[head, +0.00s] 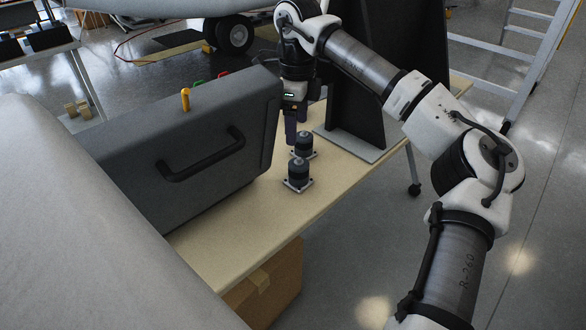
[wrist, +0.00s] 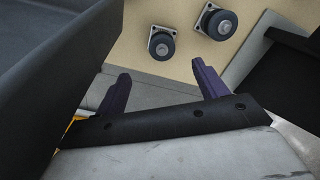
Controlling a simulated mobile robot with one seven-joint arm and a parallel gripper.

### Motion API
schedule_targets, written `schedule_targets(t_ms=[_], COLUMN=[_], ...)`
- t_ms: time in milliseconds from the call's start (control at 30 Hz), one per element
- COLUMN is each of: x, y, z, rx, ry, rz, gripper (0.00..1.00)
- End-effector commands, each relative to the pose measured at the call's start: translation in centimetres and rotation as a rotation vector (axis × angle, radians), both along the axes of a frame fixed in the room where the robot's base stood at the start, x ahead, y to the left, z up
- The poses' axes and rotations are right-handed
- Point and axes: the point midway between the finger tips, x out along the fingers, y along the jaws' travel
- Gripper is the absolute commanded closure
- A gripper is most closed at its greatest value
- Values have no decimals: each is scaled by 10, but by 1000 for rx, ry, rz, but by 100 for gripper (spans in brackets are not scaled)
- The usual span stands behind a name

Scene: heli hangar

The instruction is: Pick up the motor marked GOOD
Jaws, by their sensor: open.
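Two dark round motors on square metal plates stand on the tan table. The nearer motor (head: 298,175) is closer to the table's front edge, and the farther motor (head: 303,146) is just behind it. In the wrist view one motor (wrist: 162,43) is left of centre and the other motor (wrist: 215,22) is to its right, both beyond my fingertips. No GOOD marking can be read on either. My gripper (head: 297,130) points down just behind the farther motor, and its purple fingers in the wrist view (wrist: 160,82) are apart with nothing between them.
A large grey case (head: 190,140) with a black handle stands on the table (head: 235,235) left of the motors. A black upright panel on a grey base plate (head: 360,145) stands to the right. A cardboard box (head: 272,285) is below the table. Bare tabletop lies in front of the motors.

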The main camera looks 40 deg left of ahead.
Motion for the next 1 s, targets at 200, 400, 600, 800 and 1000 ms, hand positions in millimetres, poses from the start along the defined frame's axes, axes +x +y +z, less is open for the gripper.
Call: schedule_targets(t_ms=[200, 400, 600, 800, 1000], x=[0, 0, 1, 4, 4], y=[-1, -1, -1, -3, -3], z=[-35, -71, -86, -111, -135], rx=[-2, -2, 0, -2, 0], ry=[4, 4, 2, 4, 2], rz=[1, 0, -1, 0, 1], gripper=[28, 28, 28, 28, 28])
